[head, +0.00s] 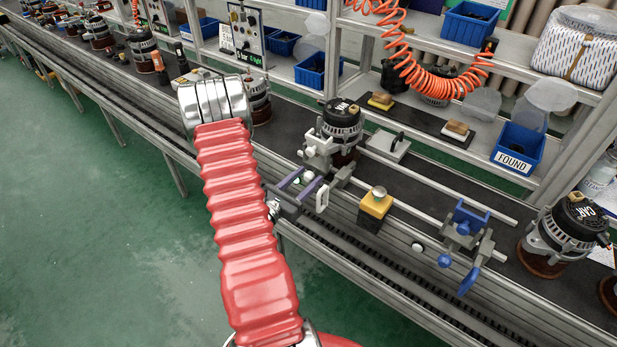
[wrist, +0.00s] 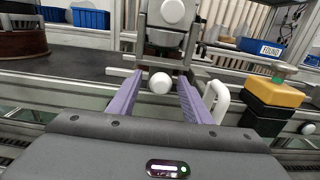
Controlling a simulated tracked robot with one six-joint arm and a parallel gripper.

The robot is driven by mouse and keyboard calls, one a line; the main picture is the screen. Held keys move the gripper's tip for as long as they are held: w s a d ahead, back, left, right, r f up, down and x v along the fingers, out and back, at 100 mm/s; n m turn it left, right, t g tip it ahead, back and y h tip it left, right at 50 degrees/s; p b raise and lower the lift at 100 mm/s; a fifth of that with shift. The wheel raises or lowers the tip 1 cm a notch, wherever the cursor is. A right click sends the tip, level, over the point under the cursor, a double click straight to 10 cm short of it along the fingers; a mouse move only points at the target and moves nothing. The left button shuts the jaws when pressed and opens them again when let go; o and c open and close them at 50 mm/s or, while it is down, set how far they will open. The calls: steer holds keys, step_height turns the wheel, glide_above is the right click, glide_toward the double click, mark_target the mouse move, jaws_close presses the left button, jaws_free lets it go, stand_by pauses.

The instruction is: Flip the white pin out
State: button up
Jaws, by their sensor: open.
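A white fixture (head: 318,150) with white knobs stands at the line's edge in front of an alternator (head: 342,118). In the wrist view a round white knob (wrist: 159,83), perhaps the white pin's end, sits between the purple fingers of my gripper (wrist: 160,92). A gap shows on both sides, so the gripper is open around it. A larger white knob (wrist: 172,11) is above it on the fixture. A white loop handle (wrist: 216,100) stands just right of the right finger. In the head view my gripper (head: 300,186) reaches the fixture; the pin's shaft is hidden.
A yellow and black button box (head: 376,203) stands to the right, and it also shows in the wrist view (wrist: 276,92). Further right is a blue-knobbed fixture (head: 465,228). A blue FOUND bin (head: 518,147) sits behind. Metal rails run along the line.

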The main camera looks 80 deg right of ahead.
steer(key=shift+s+d, duration=0.3)
steer(key=shift+d, duration=0.35)
steer(key=shift+c, duration=0.3)
steer(key=shift+w, duration=0.1)
jaws_close()
